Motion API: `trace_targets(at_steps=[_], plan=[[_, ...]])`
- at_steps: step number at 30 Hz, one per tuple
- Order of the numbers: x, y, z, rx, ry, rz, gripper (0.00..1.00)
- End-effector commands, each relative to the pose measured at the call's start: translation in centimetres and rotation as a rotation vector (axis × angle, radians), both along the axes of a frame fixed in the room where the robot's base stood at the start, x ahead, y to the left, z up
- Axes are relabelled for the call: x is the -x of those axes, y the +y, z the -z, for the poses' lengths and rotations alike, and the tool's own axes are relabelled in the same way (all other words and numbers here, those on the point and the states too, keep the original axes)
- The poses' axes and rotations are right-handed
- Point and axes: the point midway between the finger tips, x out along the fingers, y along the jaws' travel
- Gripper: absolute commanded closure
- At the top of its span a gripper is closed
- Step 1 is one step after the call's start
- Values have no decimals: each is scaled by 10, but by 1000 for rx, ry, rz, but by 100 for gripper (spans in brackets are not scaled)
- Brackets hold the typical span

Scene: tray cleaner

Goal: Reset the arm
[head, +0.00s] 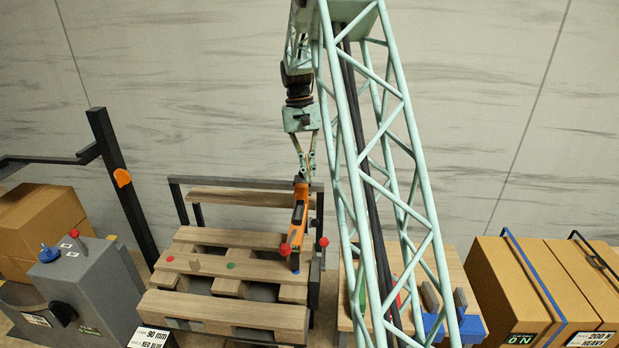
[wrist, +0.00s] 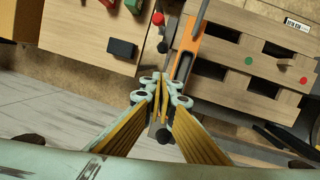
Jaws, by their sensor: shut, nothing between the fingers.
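My gripper (head: 306,165) hangs from my arm above the back right part of the wooden pallet (head: 225,308). In the wrist view its yellow fingers come together at the tips (wrist: 160,88), shut with nothing visible between them. An orange tool (head: 300,208) with dark parts stands close below the gripper at the pallet's right side. In the wrist view the orange tool (wrist: 187,52) appears just beyond and right of the fingertips. I cannot tell whether the fingertips touch it.
Red knobs (head: 285,249) stand near the orange tool. A dark rack frame (head: 250,183) rises behind the pallet. A grey box (head: 88,292) and a dark post (head: 122,180) are left. Strapped cartons (head: 507,290) are right. My lattice column hides part of the wooden table (head: 345,300).

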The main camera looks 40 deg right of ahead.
Motion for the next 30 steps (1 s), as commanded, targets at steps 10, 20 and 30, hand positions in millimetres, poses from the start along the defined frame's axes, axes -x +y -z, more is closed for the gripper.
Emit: trace_targets(at_steps=[10,20,30], plan=[[0,0,0,0,0,0,100],[0,2,-2,2,-2,-2,100],[4,34,-32,10,-30,-41,100]])
